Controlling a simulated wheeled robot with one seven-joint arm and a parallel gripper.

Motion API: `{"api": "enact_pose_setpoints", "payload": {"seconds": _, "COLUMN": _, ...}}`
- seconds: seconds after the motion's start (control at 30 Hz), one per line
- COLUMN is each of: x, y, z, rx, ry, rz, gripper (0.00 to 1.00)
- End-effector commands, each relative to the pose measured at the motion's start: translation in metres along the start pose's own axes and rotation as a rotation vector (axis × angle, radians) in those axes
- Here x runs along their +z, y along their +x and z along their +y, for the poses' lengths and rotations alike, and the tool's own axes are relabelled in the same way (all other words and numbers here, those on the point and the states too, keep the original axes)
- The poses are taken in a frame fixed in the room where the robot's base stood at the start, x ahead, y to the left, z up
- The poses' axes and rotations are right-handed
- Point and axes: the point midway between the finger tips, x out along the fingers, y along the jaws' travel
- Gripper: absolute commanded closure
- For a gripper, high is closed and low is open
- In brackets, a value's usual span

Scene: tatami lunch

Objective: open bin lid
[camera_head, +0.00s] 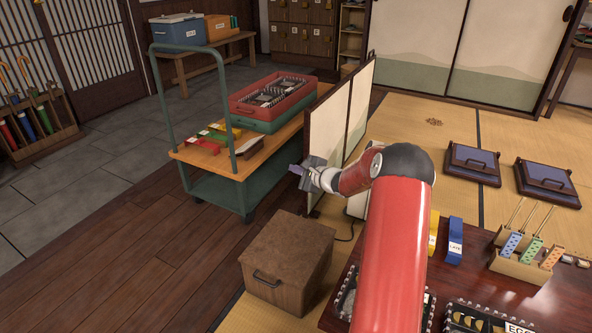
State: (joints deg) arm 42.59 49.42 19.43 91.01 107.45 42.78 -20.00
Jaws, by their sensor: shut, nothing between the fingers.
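A brown box-shaped bin (296,287) stands on the floor at lower centre, left of the low table. Its flat brown lid (288,245) is down on top. A dark handle (266,279) shows on the front face. My red arm reaches in from the bottom right. My gripper (296,170) is above and beyond the bin in the picture, apart from it and near the cart's right end. It is small in view, pointing left, shut and empty.
A green cart (222,191) with red and green crates stands behind the bin. A folding screen (336,125) stands just behind my gripper. The low table (487,290) with boxes and holders lies at right. The wooden floor left of the bin is clear.

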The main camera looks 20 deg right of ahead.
Motion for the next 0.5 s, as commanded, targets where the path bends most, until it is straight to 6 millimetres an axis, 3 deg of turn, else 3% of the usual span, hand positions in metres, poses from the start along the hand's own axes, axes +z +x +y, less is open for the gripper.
{"api": "enact_pose_setpoints", "payload": {"seconds": 0.07, "x": 0.0, "y": 0.0, "z": 0.0, "rx": 0.0, "ry": 0.0, "rz": 0.0, "gripper": 1.0}}
{"api": "enact_pose_setpoints", "payload": {"seconds": 0.23, "x": 0.0, "y": 0.0, "z": 0.0, "rx": 0.0, "ry": 0.0, "rz": 0.0, "gripper": 0.8}}
{"api": "enact_pose_setpoints", "payload": {"seconds": 0.5, "x": -0.0001, "y": -0.001, "z": -0.0001, "rx": 0.0, "ry": 0.0, "rz": 0.0, "gripper": 0.8}}
